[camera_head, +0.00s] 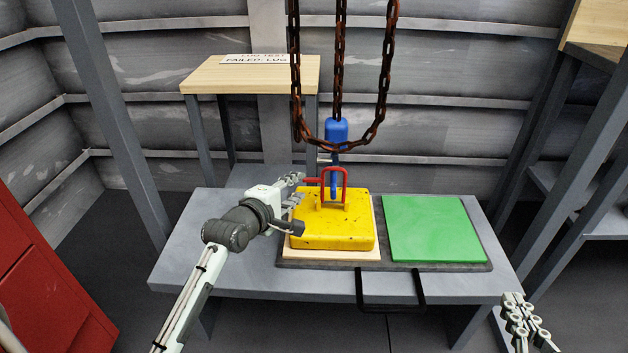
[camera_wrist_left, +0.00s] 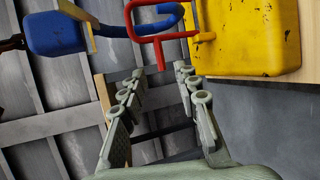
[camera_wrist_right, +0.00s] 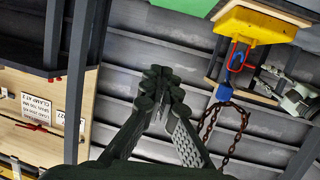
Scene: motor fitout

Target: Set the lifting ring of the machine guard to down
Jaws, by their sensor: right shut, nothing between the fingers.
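The yellow machine guard (camera_head: 335,232) sits on a wooden board on the table. Its red lifting ring (camera_head: 346,180) stands upright on top, with a red side tab pointing left; the ring also shows in the left wrist view (camera_wrist_left: 162,38) and right wrist view (camera_wrist_right: 233,55). A blue hook (camera_head: 336,130) hangs at the ring; whether it passes through is unclear. My left gripper (camera_head: 294,188) is open and empty just left of the ring, its fingertips (camera_wrist_left: 160,74) near the red tab, apparently not touching. My right gripper (camera_head: 522,318) is shut and empty, away at the lower right.
Rusty chains (camera_head: 340,70) hang above the guard. A green square (camera_head: 434,228) lies right of it on a dark tray (camera_head: 440,266) with a black handle. A wooden side table (camera_head: 215,80) with a sign stands behind. A red cabinet (camera_head: 45,290) is at left.

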